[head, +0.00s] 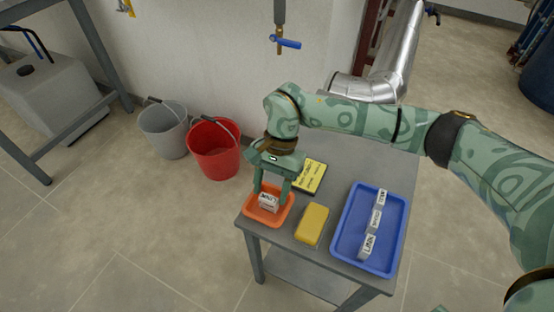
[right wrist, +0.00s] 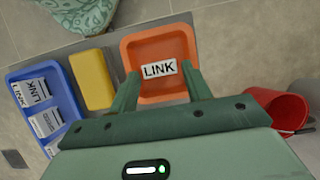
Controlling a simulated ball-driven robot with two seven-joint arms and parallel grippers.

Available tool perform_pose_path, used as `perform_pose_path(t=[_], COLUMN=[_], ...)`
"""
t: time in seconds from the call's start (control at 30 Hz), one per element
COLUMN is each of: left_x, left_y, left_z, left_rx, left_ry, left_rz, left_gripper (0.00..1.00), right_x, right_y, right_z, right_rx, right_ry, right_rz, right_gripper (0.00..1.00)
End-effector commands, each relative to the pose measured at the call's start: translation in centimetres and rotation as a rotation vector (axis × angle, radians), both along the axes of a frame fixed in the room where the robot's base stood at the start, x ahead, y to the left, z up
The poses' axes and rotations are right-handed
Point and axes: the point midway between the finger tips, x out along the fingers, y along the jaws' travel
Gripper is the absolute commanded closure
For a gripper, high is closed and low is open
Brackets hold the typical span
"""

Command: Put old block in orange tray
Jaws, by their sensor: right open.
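A white block (head: 268,202) with dark lettering is at the orange tray (head: 255,216) on the grey table. In the right wrist view the block (right wrist: 159,69) reads LINK and shows inside the outline of the orange tray (right wrist: 150,46). My right gripper (head: 272,186) is above the tray, pointing down, with its fingers apart. In the right wrist view the open fingers (right wrist: 160,85) stand on either side of the block's near edge. I cannot tell whether the block rests on the tray floor. My left gripper is not in view.
A blue tray (head: 340,246) with several white lettered blocks (head: 375,219) stands at the table's right. A yellow block-like item (head: 312,223) lies between the trays. A yellow-and-black sign (head: 310,176) is behind. A red bucket (head: 213,150) and grey bucket (head: 164,129) stand on the floor.

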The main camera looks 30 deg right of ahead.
Motion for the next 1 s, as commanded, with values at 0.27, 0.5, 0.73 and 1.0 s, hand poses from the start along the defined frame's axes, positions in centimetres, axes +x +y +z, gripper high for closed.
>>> perform_pose_path(t=[0.27, 0.5, 0.73, 1.0], left_x=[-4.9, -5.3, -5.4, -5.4], left_y=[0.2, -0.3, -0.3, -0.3], left_z=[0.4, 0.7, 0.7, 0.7], left_rx=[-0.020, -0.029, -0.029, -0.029], left_ry=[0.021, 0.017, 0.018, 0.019], left_rz=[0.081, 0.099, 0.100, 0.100], left_gripper=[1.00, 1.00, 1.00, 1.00], right_x=[1.4, 2.0, 2.0, 2.0], right_y=[-1.7, -2.5, -2.6, -2.5], right_z=[5.9, 7.9, 7.9, 7.9], right_rx=[-0.001, -0.001, 0.000, 0.000], right_ry=[-0.009, -0.002, 0.000, 0.000], right_rz=[0.000, 0.001, 0.001, 0.001], right_gripper=[0.51, 0.51, 0.51, 0.51])
